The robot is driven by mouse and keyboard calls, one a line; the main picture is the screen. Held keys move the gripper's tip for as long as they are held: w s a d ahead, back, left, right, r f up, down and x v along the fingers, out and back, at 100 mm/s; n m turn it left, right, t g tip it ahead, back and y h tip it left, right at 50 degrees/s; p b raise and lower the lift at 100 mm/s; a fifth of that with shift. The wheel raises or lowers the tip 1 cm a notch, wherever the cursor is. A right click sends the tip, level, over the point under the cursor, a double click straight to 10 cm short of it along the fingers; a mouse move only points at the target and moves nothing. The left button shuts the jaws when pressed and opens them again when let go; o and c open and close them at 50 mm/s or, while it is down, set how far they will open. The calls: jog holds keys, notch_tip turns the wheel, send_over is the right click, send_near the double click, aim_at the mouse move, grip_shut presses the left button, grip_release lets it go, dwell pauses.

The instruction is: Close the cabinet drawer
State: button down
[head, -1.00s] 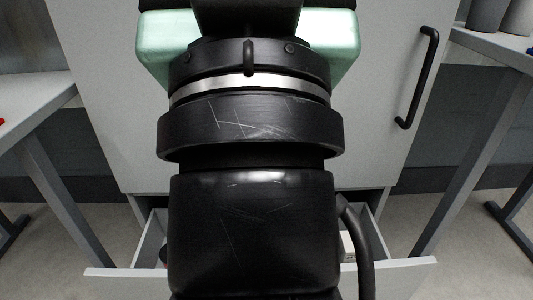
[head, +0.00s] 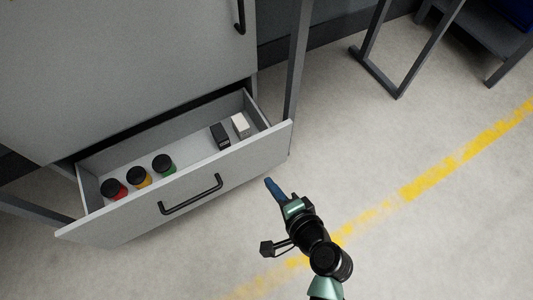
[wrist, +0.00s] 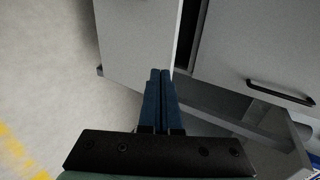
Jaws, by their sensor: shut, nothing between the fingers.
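The cabinet drawer (head: 130,226) is pulled out at the bottom of the grey cabinet (head: 120,70) in the head view. Its front has a black bar handle (head: 190,195). Inside are jars with black lids, red (head: 114,190), yellow (head: 140,178) and green (head: 164,166), plus a black box (head: 220,136) and a white box (head: 240,125). My gripper (head: 268,182) shows to the right of the handle, near the front's right end, apparently apart from it. Its blue fingers (wrist: 160,73) are together and empty in the wrist view, where grey panels fill the background.
A grey table leg (head: 297,60) stands just right of the cabinet. Another table frame (head: 375,50) is at the upper right. The floor (head: 400,130) in front and to the right is clear, with a worn yellow stripe (head: 430,180).

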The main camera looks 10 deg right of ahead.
jog(key=b, duration=0.5)
send_near(244, 147)
notch_tip(244, 147, down, 4)
jog(key=w, duration=0.2)
jog(key=shift+w+a+r, duration=0.1)
jog(key=shift+w+a, duration=0.2)
jog(key=shift+w, duration=0.2)
jog(key=shift+w+a+r, duration=0.1)
jog(key=shift+w+a, duration=0.2)
jog(key=shift+w, duration=0.2)
jog(key=shift+w+a+r+b, duration=0.1)
jog(key=shift+w+a+b, duration=0.15)
jog(key=shift+w, duration=0.4)
jog(key=shift+w+a, duration=0.1)
jog(key=shift+w, duration=0.35)
jog(key=w+a+b, duration=0.2)
jog(key=w, duration=0.6)
jog(key=w+a+b, duration=0.2)
jog(key=w, duration=0.6)
jog(key=shift+a, duration=0.35)
